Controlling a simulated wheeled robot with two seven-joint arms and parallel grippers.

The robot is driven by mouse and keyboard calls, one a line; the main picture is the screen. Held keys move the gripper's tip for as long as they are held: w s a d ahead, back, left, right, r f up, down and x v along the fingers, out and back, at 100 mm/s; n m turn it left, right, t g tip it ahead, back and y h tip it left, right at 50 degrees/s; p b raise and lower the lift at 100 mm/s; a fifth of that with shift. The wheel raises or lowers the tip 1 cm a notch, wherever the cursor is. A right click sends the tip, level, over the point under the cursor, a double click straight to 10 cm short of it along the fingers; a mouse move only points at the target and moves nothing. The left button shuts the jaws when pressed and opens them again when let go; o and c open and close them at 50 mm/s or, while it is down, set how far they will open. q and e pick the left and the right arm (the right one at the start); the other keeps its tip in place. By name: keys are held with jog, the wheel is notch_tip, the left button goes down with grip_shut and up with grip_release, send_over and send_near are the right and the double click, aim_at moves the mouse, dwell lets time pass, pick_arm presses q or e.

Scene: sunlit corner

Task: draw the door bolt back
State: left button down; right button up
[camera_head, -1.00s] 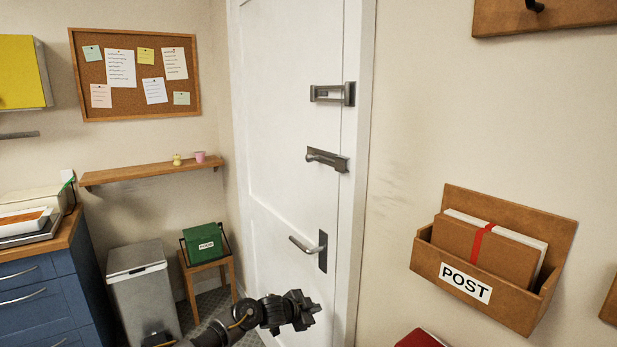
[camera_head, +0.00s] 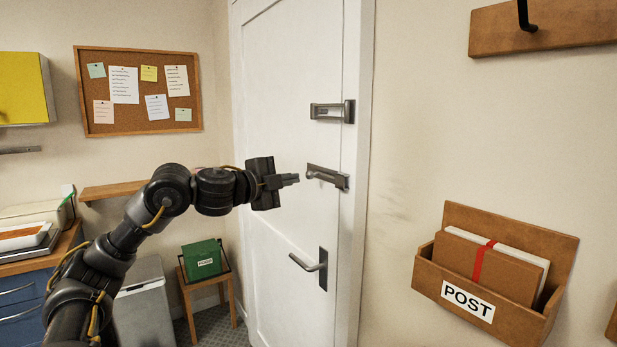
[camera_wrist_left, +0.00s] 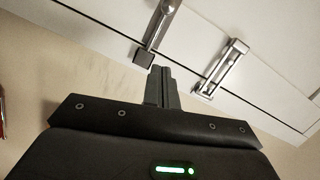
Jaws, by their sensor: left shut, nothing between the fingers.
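The white door (camera_head: 285,110) is closed and carries two metal fittings across its right edge. The upper fitting (camera_head: 328,112) is a long slotted bar with an upright end block at the right. The lower fitting (camera_head: 330,178) is a bar with a rounded knob at its left end. I cannot tell for certain which is the bolt. My left gripper (camera_head: 291,180) is shut and empty, its tips just left of the lower fitting's knob; contact cannot be told. In the left wrist view its fingers (camera_wrist_left: 161,85) point towards the door, with both fittings ahead. My right gripper is not in view.
A lever handle (camera_head: 310,264) sits lower on the door. A wooden POST box (camera_head: 540,240) with letters hangs on the right wall. A green box (camera_head: 202,259) on a stool and a grey bin (camera_head: 145,310) stand at the left. A shelf (camera_head: 112,191) is partly behind my arm.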

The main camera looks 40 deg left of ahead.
aim_at(308, 175)
pick_arm(q)
jog(key=shift+w+r, duration=0.1)
jog(key=w+p, duration=0.1)
jog(key=w, duration=0.2)
jog(key=w+a+f+p, duration=0.1)
jog(key=w+p, duration=0.1)
jog(key=w, duration=0.2)
jog(key=w+a+p, duration=0.1)
jog(key=w, duration=0.2)
jog(key=shift+w+f+p, duration=0.2)
jog(key=shift+w+p, duration=0.1)
jog(key=shift+a+f, duration=0.15)
jog(key=shift+a, duration=0.4)
jog(key=shift+w, duration=0.15)
